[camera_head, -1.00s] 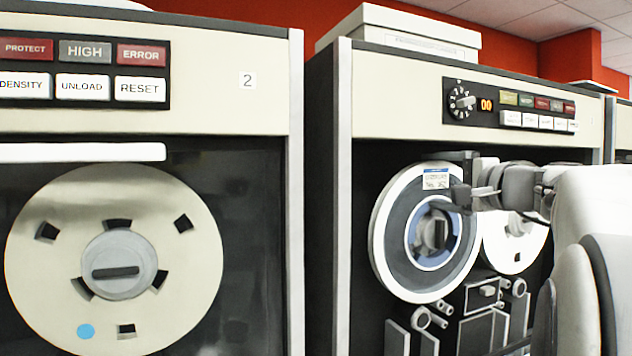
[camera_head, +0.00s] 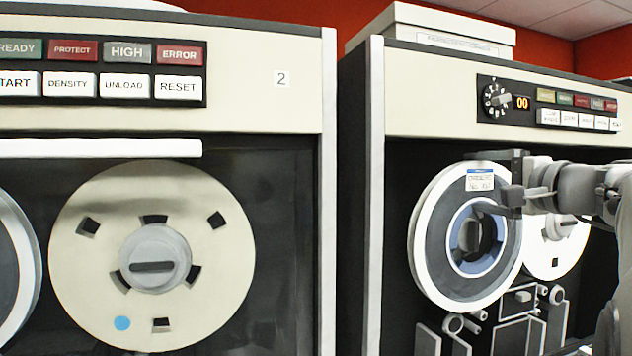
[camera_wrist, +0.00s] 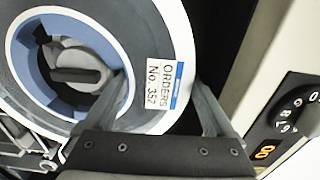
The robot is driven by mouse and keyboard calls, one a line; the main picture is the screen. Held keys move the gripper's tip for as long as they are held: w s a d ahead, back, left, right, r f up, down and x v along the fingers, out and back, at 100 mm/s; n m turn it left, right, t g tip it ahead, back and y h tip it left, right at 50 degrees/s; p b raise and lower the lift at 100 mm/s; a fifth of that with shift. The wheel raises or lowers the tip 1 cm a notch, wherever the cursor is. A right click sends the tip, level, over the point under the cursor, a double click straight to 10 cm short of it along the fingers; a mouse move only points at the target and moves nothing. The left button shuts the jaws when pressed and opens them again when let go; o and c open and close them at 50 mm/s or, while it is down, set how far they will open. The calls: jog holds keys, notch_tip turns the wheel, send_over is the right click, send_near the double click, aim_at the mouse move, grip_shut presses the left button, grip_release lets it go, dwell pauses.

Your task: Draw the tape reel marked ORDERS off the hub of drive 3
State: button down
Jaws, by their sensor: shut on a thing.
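The ORDERS reel (camera_head: 436,258) has a white rim, dark tape and a blue inner ring. It is at the left side of the right-hand drive (camera_head: 430,105); no drive number is readable there. Its label reads "ORDERS No. 352" in the wrist view (camera_wrist: 164,86). My gripper (camera_head: 497,199) is shut on the reel beside the label. In the wrist view, one finger of my gripper (camera_wrist: 160,92) reaches into the centre opening and the other lies outside the rim. The grey hub (camera_wrist: 80,75) shows through the opening. I cannot tell how deep it sits in the reel.
A cream reel (camera_head: 560,245) sits close on the right, partly behind my arm and the ORDERS reel. Rollers and guides (camera_head: 500,325) lie below. Drive 2 (camera_head: 270,110) stands at left with its own cream reel (camera_head: 100,270). A box (camera_head: 440,30) rests atop the right-hand drive.

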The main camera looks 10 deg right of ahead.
jog(key=shift+s+d+r+b, duration=0.1)
jog(key=shift+s+b, duration=0.55)
jog(key=shift+s, duration=1.25)
jog(key=s+b, duration=0.2)
jog(key=s, duration=0.9)
jog(key=shift+d, duration=0.45)
jog(key=shift+w, duration=0.2)
